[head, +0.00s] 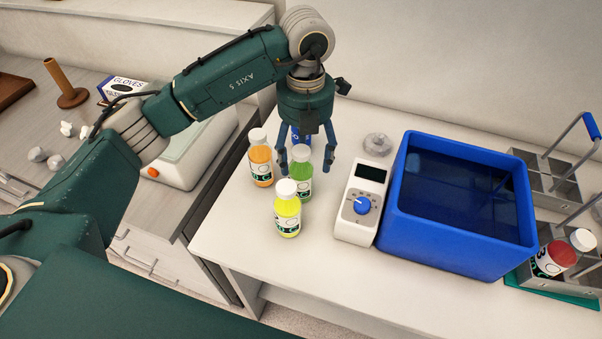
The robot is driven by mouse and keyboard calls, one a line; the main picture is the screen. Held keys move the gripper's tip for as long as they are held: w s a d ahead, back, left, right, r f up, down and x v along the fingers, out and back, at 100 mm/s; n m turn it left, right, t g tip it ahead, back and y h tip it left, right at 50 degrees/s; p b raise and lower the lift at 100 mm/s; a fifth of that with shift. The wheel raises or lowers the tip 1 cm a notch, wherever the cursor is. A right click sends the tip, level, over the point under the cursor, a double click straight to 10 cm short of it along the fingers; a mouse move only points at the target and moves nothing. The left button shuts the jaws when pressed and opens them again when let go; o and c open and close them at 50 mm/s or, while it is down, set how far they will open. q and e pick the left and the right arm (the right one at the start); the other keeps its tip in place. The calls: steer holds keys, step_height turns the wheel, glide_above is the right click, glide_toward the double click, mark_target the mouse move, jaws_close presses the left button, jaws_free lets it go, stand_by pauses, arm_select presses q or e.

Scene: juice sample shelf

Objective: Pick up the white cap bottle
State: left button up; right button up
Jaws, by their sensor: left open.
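Several juice bottles with white caps are in view. An orange bottle (261,168), a green bottle (302,181) and a yellow bottle (287,218) stand upright, close together on the white table. A red bottle (555,257) with a white cap leans in a rack at the far right. My left gripper (306,166) points down and is open, with its fingers to either side of the green bottle's cap in the picture. I cannot tell whether they touch it. A small blue patch behind the fingers is mostly hidden. My right gripper is not in view.
A white device with a blue knob (362,206) and a large blue tub (455,240) stand right of the bottles. Metal racks (541,178) are farther right. A scale (190,155) and glove box (122,88) are at left. The table's front edge is clear.

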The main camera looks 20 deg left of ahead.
arm_select(q)
steer(key=shift+s+a+f+p, duration=0.1)
steer(key=shift+s+f+p, duration=0.05)
steer(key=shift+f+p, duration=0.4)
steer(key=f, duration=0.1)
steer(key=f+p, duration=0.1)
steer(key=f, duration=0.1)
steer(key=shift+s+a+f+p, duration=0.2)
steer(key=shift+s+f+p, duration=0.1)
steer(key=shift+p, duration=0.05)
steer(key=shift+f, duration=0.5)
steer(key=c, duration=1.4)
steer(key=shift+w, duration=0.1)
steer(key=shift+c, duration=1)
steer(key=shift+r, duration=0.15)
